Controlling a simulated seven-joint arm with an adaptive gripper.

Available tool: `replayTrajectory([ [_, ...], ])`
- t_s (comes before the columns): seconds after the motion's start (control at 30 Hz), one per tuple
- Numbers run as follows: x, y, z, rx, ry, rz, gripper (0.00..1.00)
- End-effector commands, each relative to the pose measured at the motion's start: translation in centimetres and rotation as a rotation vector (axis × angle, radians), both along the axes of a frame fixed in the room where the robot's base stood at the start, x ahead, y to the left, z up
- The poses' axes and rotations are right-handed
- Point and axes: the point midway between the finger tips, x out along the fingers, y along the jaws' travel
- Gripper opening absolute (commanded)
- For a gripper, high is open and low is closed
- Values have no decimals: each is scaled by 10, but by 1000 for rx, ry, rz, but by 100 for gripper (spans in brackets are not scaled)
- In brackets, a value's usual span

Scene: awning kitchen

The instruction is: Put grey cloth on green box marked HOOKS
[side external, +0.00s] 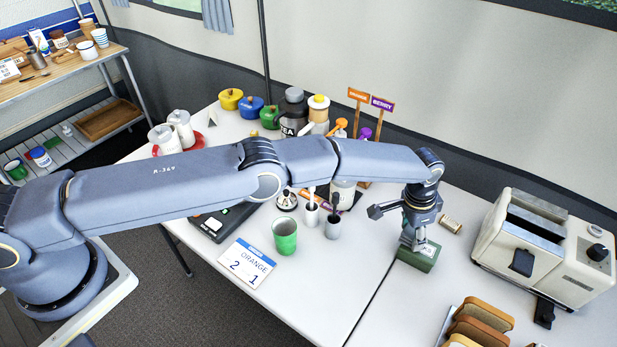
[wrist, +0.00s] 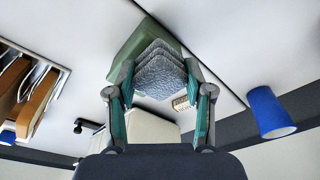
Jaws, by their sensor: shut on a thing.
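The grey cloth (wrist: 160,72), a folded, rough-looking pad, is between the fingers of my gripper (wrist: 158,88) in the wrist view. My gripper (side external: 412,243) is shut on it. The green box (wrist: 140,40) lies directly behind the cloth in the wrist view, and the cloth covers much of it. In the side external view the green box (side external: 418,262) stands on the table under my gripper, with a pale label on top; its lettering is too small to read. Whether the cloth touches the box top I cannot tell.
A cream toaster (side external: 545,250) stands to the right of the box. A rack of bread slices (side external: 478,328) is at the front right. A small wooden block (side external: 451,225) lies just behind the box. A green cup (side external: 285,238) stands to the left, with clear table between.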

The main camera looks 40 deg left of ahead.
Motion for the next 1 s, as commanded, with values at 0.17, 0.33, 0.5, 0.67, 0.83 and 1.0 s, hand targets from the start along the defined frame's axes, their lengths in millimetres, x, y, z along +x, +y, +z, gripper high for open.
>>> replayTrajectory([
  [0.17, 0, 0, -3, 0, 0, 0, 28],
  [0.33, 0, 0, -3, 0, 0, 0, 69],
  [0.5, 0, 0, -3, 0, 0, 0, 77],
  [0.67, 0, 0, -2, 0, 0, 0, 77],
  [0.83, 0, 0, 6, -1, -1, 0, 77],
  [1.0, -3, 3, 33, -2, -1, 1, 77],
])
